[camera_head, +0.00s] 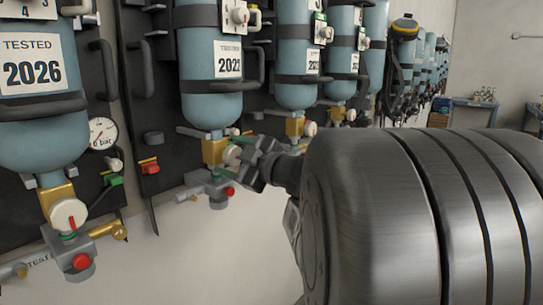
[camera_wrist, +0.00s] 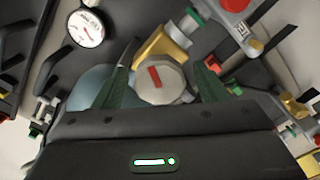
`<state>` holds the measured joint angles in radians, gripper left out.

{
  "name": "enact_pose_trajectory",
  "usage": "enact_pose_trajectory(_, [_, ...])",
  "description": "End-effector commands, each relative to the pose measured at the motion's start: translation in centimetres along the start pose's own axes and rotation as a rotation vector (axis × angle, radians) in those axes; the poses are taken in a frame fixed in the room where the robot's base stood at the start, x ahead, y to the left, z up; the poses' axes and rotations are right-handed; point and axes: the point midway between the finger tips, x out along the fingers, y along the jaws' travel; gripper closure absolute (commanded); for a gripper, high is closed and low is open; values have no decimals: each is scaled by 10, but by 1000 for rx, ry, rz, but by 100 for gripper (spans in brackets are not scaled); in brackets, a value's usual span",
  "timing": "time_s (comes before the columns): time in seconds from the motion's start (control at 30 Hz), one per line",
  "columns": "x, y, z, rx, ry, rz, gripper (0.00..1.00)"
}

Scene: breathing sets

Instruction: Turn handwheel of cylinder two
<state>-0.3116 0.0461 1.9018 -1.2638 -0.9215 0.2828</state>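The second cylinder from the left (camera_head: 212,80) is blue, with a label reading 2022, and hangs upright on a dark panel. Below it is a brass valve (camera_head: 215,151) with a pale round handwheel (camera_head: 232,155). In the wrist view the handwheel (camera_wrist: 160,84) is faceted, with a tilted red mark, in front of a brass body (camera_wrist: 163,46). My gripper (camera_head: 250,160) is at this handwheel. Its two dark green fingers (camera_wrist: 161,78) stand apart, one on each side of the wheel, with narrow gaps that suggest no firm grip. Contact is hard to judge.
A nearer cylinder (camera_head: 40,120) with a 2026 label hangs at the left, with its own handwheel (camera_head: 68,215). A pressure gauge (camera_head: 102,133) sits between them. A fitting with a red knob (camera_head: 218,190) is just below the brass valve. More cylinders (camera_head: 298,60) line the wall to the right.

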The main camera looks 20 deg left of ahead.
Motion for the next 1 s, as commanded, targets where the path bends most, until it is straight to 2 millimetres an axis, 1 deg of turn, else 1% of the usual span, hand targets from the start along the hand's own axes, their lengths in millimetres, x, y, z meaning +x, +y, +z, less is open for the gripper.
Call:
enact_pose_trajectory(0.23, [-1,0,0,0,0,1,34])
enact_pose_trajectory(0.37, [-8,1,0,0,-1,3,34])
enact_pose_trajectory(0.47, [-20,1,0,-2,-2,4,34])
enact_pose_trajectory(0.7, [-57,1,1,-1,-4,4,34])
enact_pose_trajectory(1.0, [-97,1,1,0,-4,4,34])
